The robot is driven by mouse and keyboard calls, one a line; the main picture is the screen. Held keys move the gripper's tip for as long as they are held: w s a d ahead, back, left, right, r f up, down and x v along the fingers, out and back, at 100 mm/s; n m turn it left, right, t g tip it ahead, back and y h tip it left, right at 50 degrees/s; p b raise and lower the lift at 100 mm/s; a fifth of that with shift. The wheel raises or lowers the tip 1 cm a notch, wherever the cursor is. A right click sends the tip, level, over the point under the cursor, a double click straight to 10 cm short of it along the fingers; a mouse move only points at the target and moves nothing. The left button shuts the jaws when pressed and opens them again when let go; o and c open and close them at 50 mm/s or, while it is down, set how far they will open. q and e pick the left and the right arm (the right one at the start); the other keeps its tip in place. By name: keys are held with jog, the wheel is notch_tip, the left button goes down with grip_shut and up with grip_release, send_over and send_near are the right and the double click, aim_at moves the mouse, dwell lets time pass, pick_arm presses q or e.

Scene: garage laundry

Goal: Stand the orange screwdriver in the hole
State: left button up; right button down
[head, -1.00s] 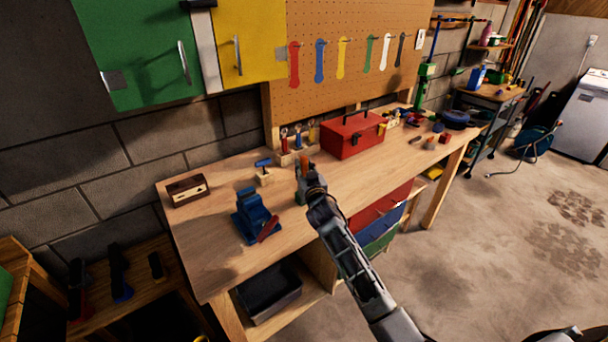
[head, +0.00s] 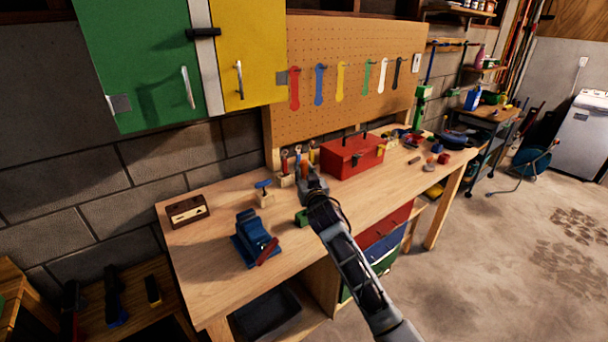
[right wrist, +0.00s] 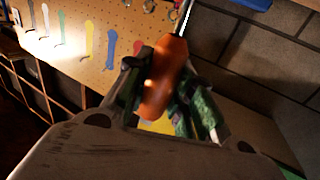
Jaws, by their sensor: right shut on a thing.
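My right gripper (head: 312,184) is over the back of the workbench. It is shut on the orange screwdriver (head: 305,170). In the right wrist view, the orange handle (right wrist: 163,80) sits between the fingers (right wrist: 165,98), tilted, with its metal shaft running to the top edge. A wooden holder (head: 286,181) with several tools standing in it is just left of the gripper, partly hidden behind it. I cannot make out a free hole in it. My left gripper is not in view.
A red toolbox (head: 352,157) stands close to the right of the gripper. A small block with a blue-topped tool (head: 264,190), a blue vise (head: 254,238) and a dark wooden box (head: 187,211) are to the left.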

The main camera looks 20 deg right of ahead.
aim_at(304, 160)
jog(key=shift+r, duration=0.15)
jog(key=shift+r+p, duration=2.55)
jog(key=shift+r, duration=0.55)
dwell(0.6)
